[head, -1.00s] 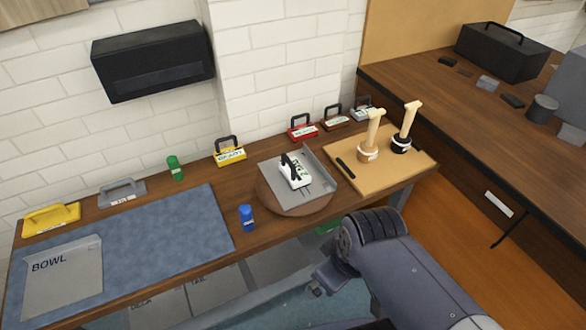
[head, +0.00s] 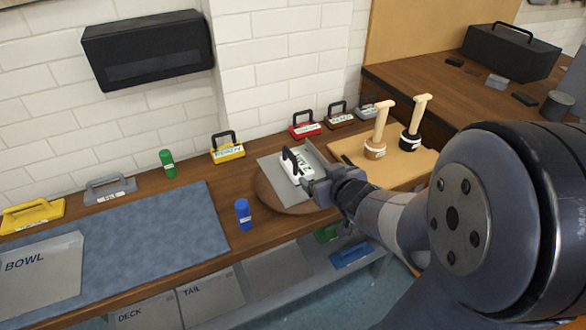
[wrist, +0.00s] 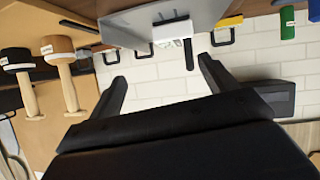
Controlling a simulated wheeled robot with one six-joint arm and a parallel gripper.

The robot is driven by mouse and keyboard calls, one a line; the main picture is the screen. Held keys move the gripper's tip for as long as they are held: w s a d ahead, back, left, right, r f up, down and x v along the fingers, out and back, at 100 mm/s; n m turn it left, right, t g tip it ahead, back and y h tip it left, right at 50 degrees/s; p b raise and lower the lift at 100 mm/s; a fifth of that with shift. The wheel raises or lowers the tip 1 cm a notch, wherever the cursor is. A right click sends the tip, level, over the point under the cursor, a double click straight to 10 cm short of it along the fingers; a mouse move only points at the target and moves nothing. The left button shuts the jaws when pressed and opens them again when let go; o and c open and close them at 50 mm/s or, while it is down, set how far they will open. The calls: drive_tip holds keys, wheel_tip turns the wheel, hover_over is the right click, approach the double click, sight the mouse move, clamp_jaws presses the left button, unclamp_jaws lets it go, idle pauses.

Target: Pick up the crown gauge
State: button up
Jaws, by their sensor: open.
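Several blocks with handles and small labels stand along the bench; I cannot read which label says crown gauge. A white block with a black handle (head: 294,166) sits on a grey angled plate (head: 272,168) on a round wooden turntable (head: 283,205). My gripper (head: 318,188) is beside the plate's right side, close to the white block. In the wrist view my gripper (wrist: 163,82) is open and empty, its fingers apart. The white block (wrist: 172,31) shows beyond the fingertips, between them, with its handle. The grey plate (wrist: 125,28) lies behind it.
Behind stand yellow (head: 228,153), red (head: 305,130) and brown (head: 339,121) handled blocks. Two mallets stand on a tan board (head: 405,163) at right. A blue cylinder (head: 243,214) stands left of the turntable, a green one (head: 168,163) further back.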

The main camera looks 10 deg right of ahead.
sight(300, 168)
drive_tip(key=shift+w+a+f+y+b, duration=0.4)
drive_tip(key=shift+w+a+f+y, duration=0.4)
drive_tip(key=shift+a+y, duration=0.1)
drive_tip(key=b+x, duration=0.1)
drive_tip(key=x, duration=0.4)
drive_tip(key=shift+r, duration=0.15)
drive_tip(key=shift+b+x, duration=0.7)
drive_tip(key=shift+x, duration=2.1)
drive_tip(key=shift+s, duration=0.15)
drive_tip(key=shift+c, duration=0.6)
drive_tip(key=shift+t, duration=0.3)
drive_tip(key=c, duration=1.2)
